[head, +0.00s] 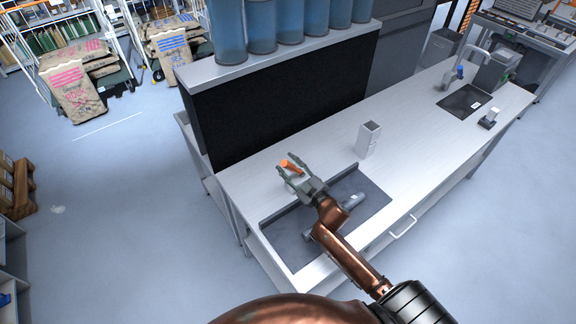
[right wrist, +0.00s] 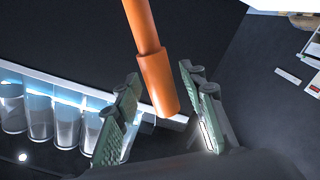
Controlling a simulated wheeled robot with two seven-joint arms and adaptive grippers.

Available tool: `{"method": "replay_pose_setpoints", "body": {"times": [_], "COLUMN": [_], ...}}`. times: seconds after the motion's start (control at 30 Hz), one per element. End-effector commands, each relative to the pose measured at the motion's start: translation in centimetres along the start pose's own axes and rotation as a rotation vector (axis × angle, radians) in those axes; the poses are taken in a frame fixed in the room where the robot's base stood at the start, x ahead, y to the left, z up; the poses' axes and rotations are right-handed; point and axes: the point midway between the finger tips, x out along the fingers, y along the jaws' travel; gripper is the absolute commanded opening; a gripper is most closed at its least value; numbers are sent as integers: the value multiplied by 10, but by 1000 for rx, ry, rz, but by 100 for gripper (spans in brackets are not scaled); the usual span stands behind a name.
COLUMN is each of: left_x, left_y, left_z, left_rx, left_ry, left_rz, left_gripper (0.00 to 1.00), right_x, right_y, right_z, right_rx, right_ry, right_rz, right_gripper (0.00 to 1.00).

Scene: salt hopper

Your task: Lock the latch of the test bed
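An orange bar-shaped handle (head: 291,166), which I take to be the latch, shows at the back-left of the dark recessed bed (head: 278,238) in the worktop. In the right wrist view the orange handle (right wrist: 150,60) comes down from the top, and its thicker end lies between my fingers. My right gripper (head: 293,171) is open, with one finger on each side of the handle. In the right wrist view the gripper (right wrist: 157,80) shows a gap beside the right finger; contact at the left finger is unclear. The latch's base is hidden. My left gripper is not in view.
A grey cylinder-like part (head: 352,201) lies in the bed, partly behind my right arm. A pale upright box (head: 368,139) stands on the worktop (head: 425,125) behind it. A black panel (head: 300,110) with blue containers (head: 262,25) above rises behind. The worktop to the right is mostly clear.

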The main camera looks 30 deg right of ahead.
Motion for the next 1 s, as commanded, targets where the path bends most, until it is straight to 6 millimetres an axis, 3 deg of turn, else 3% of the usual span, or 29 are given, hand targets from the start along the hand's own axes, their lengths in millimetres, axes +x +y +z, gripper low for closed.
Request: {"method": "replay_pose_setpoints", "body": {"times": [0.2,0.73,1.0], "left_x": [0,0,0], "left_y": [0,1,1], "left_z": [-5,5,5], "left_rx": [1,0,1], "left_ry": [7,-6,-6], "left_rz": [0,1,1], "left_gripper": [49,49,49], "right_x": [1,0,0], "right_y": [-1,-1,-1], "right_z": [0,-1,0], "right_rx": [1,0,0], "right_ry": [0,1,1], "right_rz": [-1,-2,-2], "right_gripper": [37,0,0]}}
